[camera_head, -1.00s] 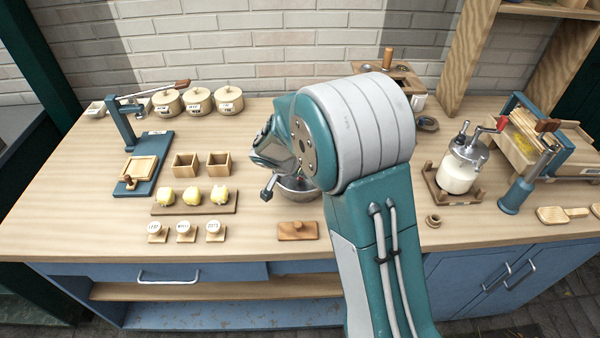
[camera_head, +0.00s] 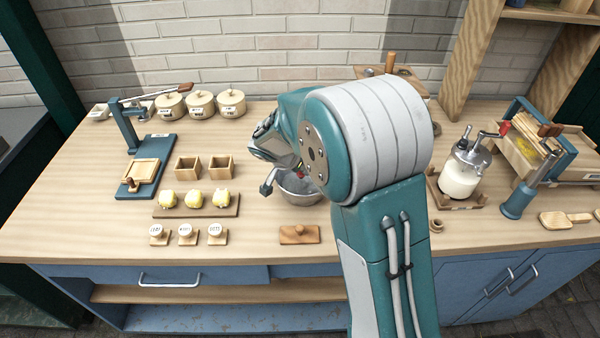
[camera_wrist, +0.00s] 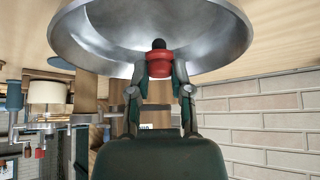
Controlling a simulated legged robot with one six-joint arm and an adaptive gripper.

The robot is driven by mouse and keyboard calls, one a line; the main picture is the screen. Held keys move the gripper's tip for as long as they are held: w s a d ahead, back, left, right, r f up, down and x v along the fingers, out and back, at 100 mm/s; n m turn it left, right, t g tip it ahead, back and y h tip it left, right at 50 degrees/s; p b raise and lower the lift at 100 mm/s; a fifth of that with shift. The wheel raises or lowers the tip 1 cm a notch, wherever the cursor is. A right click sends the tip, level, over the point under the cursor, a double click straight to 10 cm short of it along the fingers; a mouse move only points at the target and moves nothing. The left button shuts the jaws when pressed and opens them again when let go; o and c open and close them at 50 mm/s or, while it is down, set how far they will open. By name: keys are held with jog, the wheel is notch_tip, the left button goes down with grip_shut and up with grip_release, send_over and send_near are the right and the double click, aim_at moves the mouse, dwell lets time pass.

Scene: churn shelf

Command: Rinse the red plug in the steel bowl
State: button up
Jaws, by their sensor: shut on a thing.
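The steel bowl (camera_head: 301,191) stands on the bench, partly hidden behind my arm in the head view. In the wrist view the bowl (camera_wrist: 215,45) fills the top of the picture. My gripper (camera_wrist: 159,72) is shut on the red plug (camera_wrist: 160,64), which has a dark knob. The plug shows against the bowl's opening; I cannot tell whether it touches the bowl. In the head view a small bit of red (camera_head: 300,174) shows beside my arm, just above the bowl.
A wooden block with a knob (camera_head: 299,235) lies in front of the bowl. Yellow lumps on a board (camera_head: 196,211) sit to the left. A milk jar (camera_head: 459,178) on a wooden stand is to the right. Bare bench lies between the bowl and the lumps.

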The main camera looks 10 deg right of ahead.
jog(key=shift+r, duration=2.25)
jog(key=shift+r, duration=2)
